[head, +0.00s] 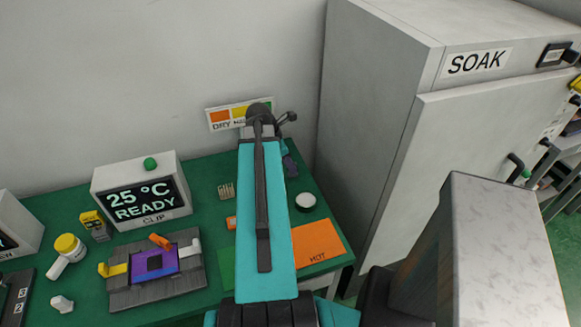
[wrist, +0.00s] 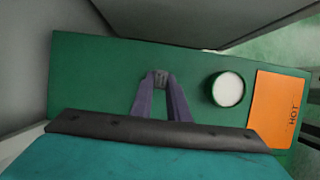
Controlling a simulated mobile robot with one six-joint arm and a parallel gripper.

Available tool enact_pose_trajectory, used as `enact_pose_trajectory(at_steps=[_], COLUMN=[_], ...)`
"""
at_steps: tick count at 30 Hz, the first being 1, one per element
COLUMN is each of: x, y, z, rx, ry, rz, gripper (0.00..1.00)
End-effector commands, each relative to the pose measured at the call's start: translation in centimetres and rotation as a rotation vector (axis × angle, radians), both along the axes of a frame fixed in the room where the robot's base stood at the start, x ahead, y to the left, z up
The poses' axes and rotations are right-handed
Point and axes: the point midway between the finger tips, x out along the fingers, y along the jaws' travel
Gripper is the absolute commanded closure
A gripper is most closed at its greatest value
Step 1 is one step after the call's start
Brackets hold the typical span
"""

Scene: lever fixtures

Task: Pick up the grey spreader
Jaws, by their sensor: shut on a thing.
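In the wrist view, my gripper (wrist: 160,84) reaches down over the green bench with its two purple fingers close together at the tips. A small grey piece, which I take for the grey spreader (wrist: 160,75), shows between the fingertips, and the fingers are shut on it. Most of its shape is hidden by the fingers. I cannot tell whether it touches the bench. In the head view my teal arm covers most of the gripper, and only a bit of purple shows at its right. The spreader is not visible there.
A white-topped round pot (wrist: 228,89) stands right of the gripper, beside the orange HOT mat (head: 317,246). A small beige toothed piece (head: 226,190) lies left of the arm. The clip station (head: 141,193) stands farther left. The large SOAK cabinet (head: 374,120) rises at the right.

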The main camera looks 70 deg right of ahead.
Motion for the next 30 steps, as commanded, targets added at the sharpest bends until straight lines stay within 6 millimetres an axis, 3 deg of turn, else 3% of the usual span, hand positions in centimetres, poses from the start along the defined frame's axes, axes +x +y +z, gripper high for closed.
enact_pose_trajectory(at_steps=[19,30], x=[0.1,0.0], y=[-0.1,0.0], z=[7.1,8.9], rx=[-0.002,0.001], ry=[-0.001,0.001], rz=[0.0,0.0], gripper=[1.0,1.0])
